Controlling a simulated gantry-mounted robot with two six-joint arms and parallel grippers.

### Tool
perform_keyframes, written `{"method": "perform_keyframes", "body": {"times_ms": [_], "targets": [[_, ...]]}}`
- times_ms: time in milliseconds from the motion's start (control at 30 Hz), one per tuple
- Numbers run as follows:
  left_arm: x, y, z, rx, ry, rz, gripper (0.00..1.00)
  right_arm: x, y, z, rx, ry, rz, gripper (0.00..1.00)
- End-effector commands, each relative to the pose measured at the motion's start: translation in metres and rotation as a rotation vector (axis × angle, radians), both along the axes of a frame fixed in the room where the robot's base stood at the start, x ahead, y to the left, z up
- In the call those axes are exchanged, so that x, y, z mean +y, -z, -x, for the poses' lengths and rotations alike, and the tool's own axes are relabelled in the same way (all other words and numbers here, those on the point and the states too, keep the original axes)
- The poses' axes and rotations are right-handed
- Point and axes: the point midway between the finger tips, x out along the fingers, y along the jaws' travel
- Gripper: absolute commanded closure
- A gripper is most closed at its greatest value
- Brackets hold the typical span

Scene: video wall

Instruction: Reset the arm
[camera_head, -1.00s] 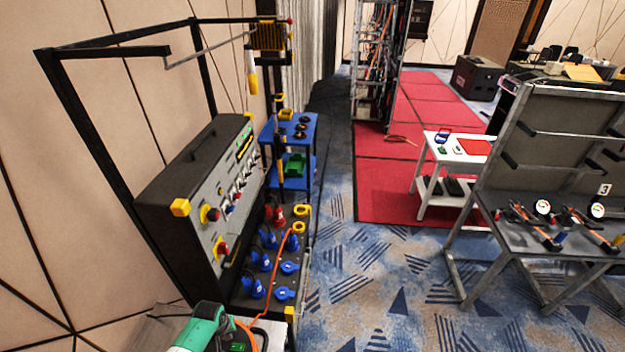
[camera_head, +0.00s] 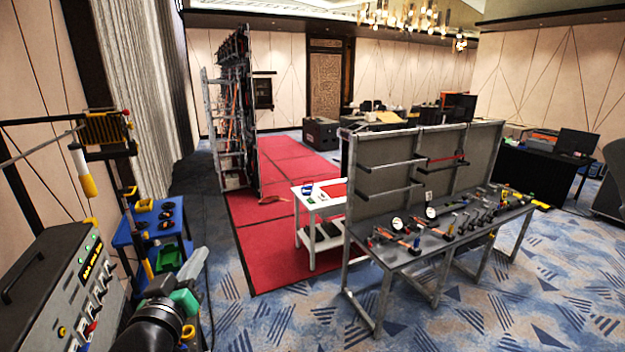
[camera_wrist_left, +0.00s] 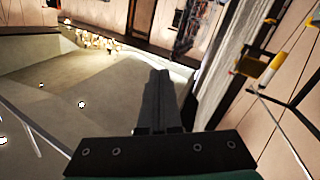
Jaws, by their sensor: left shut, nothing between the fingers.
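My left arm (camera_head: 150,328) comes in at the bottom left of the head view, black with a green section. That view looks up towards the ceiling and far wall. My right gripper is in neither view.
A control panel cabinet (camera_head: 50,285) stands close at the left, with a blue cart (camera_head: 142,237) beyond it. A grey workbench (camera_head: 450,240) with tools stands right of centre. A white side table (camera_head: 303,225) is beside it. Patterned carpet (camera_head: 270,320) lies open between.

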Motion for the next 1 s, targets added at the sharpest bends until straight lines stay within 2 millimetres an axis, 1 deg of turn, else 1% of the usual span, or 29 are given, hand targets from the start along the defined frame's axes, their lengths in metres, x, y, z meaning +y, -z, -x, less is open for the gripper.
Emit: {"method": "perform_keyframes", "body": {"times_ms": [33, 67, 100, 167, 200, 267, 300, 400, 500, 533, 633, 1000], "targets": [[-0.013, -0.043, 0.015, -0.104, 0.022, -0.021, 1.00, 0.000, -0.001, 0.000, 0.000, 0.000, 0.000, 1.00], [-0.019, -0.067, 0.026, -0.164, 0.033, -0.034, 1.00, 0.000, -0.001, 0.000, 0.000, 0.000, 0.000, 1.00], [-0.028, -0.098, 0.043, -0.245, 0.046, -0.052, 1.00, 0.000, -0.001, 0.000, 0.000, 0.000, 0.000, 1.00], [-0.037, -0.141, 0.073, -0.368, 0.059, -0.079, 1.00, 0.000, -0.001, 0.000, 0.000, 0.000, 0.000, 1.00], [-0.042, -0.167, 0.096, -0.450, 0.064, -0.098, 1.00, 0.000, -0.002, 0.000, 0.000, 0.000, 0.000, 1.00], [-0.046, -0.202, 0.133, -0.568, 0.062, -0.129, 1.00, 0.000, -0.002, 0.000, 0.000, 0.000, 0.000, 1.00], [-0.046, -0.220, 0.157, -0.641, 0.055, -0.150, 1.00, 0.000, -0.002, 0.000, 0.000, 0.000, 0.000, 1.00], [-0.045, -0.251, 0.208, -0.784, 0.028, -0.203, 1.00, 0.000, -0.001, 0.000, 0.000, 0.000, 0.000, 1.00], [-0.045, -0.265, 0.240, -0.865, 0.003, -0.256, 1.00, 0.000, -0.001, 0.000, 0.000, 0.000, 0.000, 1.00], [-0.045, -0.266, 0.243, -0.874, -0.008, -0.281, 1.00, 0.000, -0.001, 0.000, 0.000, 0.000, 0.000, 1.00], [-0.045, -0.265, 0.240, -0.866, -0.024, -0.322, 1.00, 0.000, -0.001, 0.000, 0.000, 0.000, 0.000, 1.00], [-0.045, -0.265, 0.240, -0.866, -0.025, -0.325, 1.00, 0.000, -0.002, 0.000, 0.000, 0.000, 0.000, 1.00]]}}
